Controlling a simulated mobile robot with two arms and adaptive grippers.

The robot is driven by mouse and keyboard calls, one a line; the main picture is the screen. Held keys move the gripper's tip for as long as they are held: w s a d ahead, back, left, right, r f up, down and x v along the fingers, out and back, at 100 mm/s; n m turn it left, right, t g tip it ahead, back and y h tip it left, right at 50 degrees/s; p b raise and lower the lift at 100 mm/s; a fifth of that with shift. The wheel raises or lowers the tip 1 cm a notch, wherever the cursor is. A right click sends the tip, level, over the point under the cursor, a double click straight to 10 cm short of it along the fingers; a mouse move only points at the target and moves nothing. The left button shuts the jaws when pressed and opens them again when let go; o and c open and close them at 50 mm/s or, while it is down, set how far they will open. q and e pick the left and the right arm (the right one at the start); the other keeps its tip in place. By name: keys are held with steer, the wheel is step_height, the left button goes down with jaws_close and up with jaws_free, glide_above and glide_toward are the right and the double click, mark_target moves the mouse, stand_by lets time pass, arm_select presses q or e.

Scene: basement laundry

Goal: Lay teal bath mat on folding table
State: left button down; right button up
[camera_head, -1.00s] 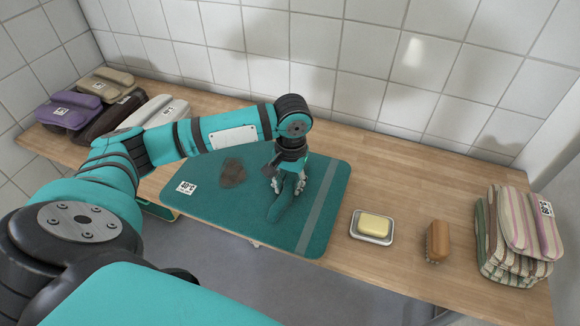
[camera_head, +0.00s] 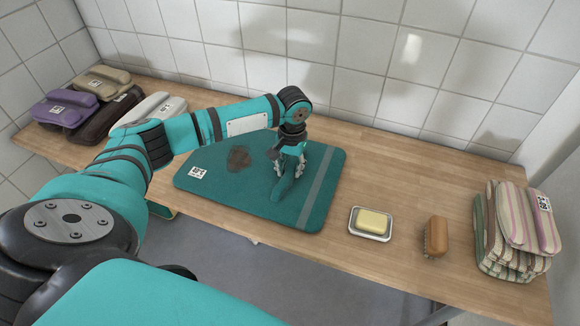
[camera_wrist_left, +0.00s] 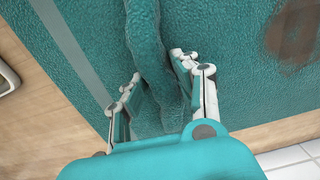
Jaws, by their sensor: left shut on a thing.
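The teal bath mat (camera_head: 240,195) is spread out flat over the wooden folding table (camera_head: 390,265). It has a brown stain, a white label at its left end and a pale stripe near its right end. My left gripper (camera_head: 290,170) is shut on a raised ridge of the mat, right of its middle. In the left wrist view the ridge (camera_wrist_left: 147,40) runs between the two fingers (camera_wrist_left: 156,75). I cannot tell whether the mat rests fully on the table or is slightly raised. My right gripper is not in view.
A soap dish with yellow soap (camera_head: 371,224), a brown brush (camera_head: 436,237) and a stack of striped towels (camera_head: 515,235) stand to the right. Folded purple (camera_head: 62,108), tan and brown cloths and a white one lie at the left. The tiled wall (camera_head: 400,60) closes the back.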

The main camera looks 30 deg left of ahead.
arm_select(q)
steer(key=c, duration=1)
jaws_free()
step_height(320, 180, up, 12)
steer(key=shift+d, duration=0.2)
